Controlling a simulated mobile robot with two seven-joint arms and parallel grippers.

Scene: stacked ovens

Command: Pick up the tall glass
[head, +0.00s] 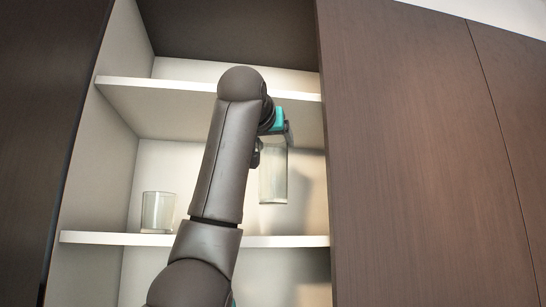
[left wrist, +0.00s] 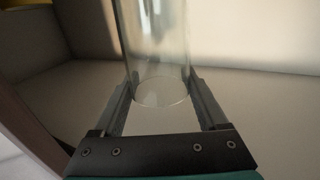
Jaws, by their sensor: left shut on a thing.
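The tall glass (head: 273,177) is clear and upright in the right part of the open cabinet in the head view. Its base appears above the middle shelf (head: 290,241), with a gap below it. My left gripper (head: 281,132) is at the glass's upper part, largely hidden by my arm. In the left wrist view, the fingers of my left gripper (left wrist: 160,100) lie on both sides of the tall glass (left wrist: 155,45) and are shut on it. My right gripper is not in view.
A short clear glass (head: 158,212) stands on the middle shelf at the left. An upper shelf (head: 150,86) runs just above my gripper. A brown cabinet panel (head: 420,160) borders the opening on the right.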

